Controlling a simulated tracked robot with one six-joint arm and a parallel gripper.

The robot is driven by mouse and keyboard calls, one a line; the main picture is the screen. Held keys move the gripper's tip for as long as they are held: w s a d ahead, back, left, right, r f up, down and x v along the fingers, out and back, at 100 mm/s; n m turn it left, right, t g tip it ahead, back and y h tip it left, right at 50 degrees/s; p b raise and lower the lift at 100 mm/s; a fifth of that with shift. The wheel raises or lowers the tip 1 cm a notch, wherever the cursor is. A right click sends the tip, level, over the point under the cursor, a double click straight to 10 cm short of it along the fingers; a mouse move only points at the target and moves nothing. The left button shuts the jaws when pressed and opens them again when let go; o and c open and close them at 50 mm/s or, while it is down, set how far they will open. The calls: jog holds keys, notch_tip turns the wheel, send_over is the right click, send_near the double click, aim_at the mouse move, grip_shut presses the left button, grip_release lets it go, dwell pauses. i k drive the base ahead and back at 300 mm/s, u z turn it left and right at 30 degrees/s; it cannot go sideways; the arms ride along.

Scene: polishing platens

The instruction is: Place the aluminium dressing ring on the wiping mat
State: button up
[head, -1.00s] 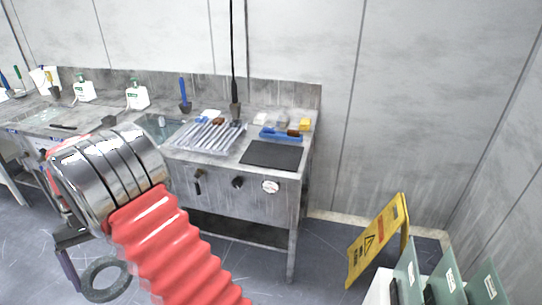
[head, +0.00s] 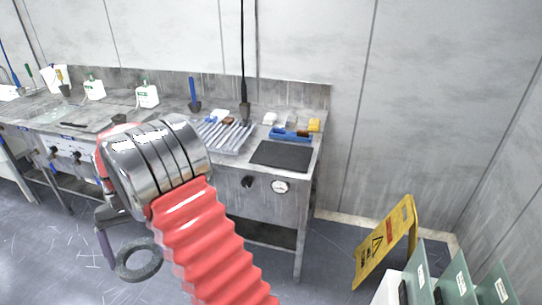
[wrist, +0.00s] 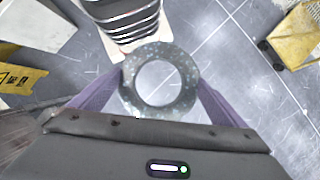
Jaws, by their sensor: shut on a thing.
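The aluminium dressing ring (head: 137,277) is a grey ring hanging at my gripper (head: 118,246), low at the left of the head view, above the floor and in front of the bench. In the wrist view the ring (wrist: 188,76) lies between the two purple fingers of my gripper (wrist: 159,88), which are shut on its outer sides. Its open centre shows floor. The wiping mat is probably the dark flat mat (head: 282,155) on the right end of the bench top. It looks bare. The ring is well apart from it, to the left and nearer me.
The bench (head: 318,148) holds a tray of tools (head: 226,136) left of the mat and a blue holder (head: 291,135) behind it. A dark hanging tool (head: 245,108) is behind the tray. A yellow floor sign (head: 385,244) and green panels (head: 457,288) stand at right.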

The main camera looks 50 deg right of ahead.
aim_at(282, 154)
jog(key=u, duration=1.7)
jog(key=i, duration=0.1)
jog(key=z, duration=2.85)
jog(key=i, duration=1)
jog(key=u, duration=0.05)
